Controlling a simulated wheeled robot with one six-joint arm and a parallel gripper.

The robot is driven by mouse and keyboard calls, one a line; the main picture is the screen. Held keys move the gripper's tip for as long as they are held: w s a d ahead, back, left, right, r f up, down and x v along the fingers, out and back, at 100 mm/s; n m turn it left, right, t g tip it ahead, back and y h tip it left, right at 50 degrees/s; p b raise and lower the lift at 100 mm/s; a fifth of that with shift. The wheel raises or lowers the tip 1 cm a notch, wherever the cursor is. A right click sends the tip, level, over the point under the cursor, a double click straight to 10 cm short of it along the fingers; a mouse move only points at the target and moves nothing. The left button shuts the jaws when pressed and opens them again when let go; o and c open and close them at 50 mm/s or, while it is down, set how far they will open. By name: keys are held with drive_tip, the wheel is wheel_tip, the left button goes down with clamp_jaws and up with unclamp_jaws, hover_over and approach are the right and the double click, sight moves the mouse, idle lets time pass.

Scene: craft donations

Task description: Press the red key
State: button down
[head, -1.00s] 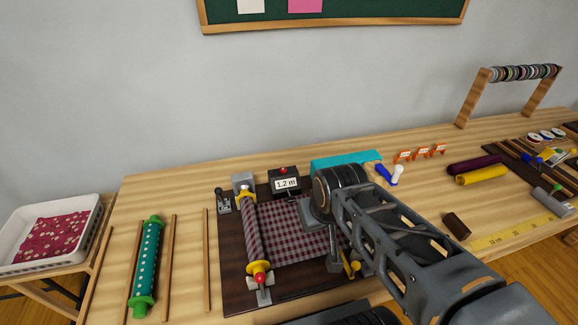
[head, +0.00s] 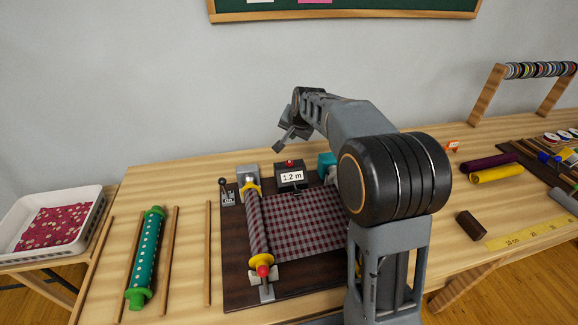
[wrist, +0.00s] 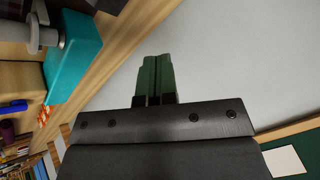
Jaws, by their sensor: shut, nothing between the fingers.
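The red key (head: 289,162) is a small red button on top of the black counter box (head: 290,181), whose white display reads 1.2 m. The box stands at the back of the dark board (head: 236,275). My gripper (head: 284,146) is raised behind my arm and appears just above the key in the head view, apart from it. In the wrist view my gripper (wrist: 154,62) shows its two green fingers together, with nothing between them, and the wall beyond. The key and counter box cannot be made out in the wrist view.
A teal block (head: 326,166) stands right of the counter box; it also shows in the wrist view (wrist: 78,52). A small lever unit (head: 228,195) and checked cloth on a roller (head: 258,235) are on the board. My arm hides the board's right side.

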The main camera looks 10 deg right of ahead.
sight(291, 161)
drive_tip(key=shift+m, duration=0.5)
drive_tip(key=w, duration=0.1)
drive_tip(key=w+f, duration=0.1)
drive_tip(key=w, duration=0.2)
drive_tip(key=shift+d+f, duration=0.15)
drive_tip(key=shift+f, duration=0.2)
drive_tip(key=shift+s, duration=0.1)
wheel_tip(291, 161, down, 9)
drive_tip(key=b, duration=0.7)
drive_tip(key=shift+r, duration=0.1)
idle(1.3)
drive_tip(key=shift+f+b, duration=0.3)
drive_tip(key=shift+f, duration=0.1)
drive_tip(key=shift+f+b, duration=0.35)
drive_tip(key=shift+f, duration=0.15)
idle(0.6)
drive_tip(key=shift+r, duration=0.1)
drive_tip(key=shift+r+p, duration=0.75)
drive_tip(key=shift+r, duration=0.05)
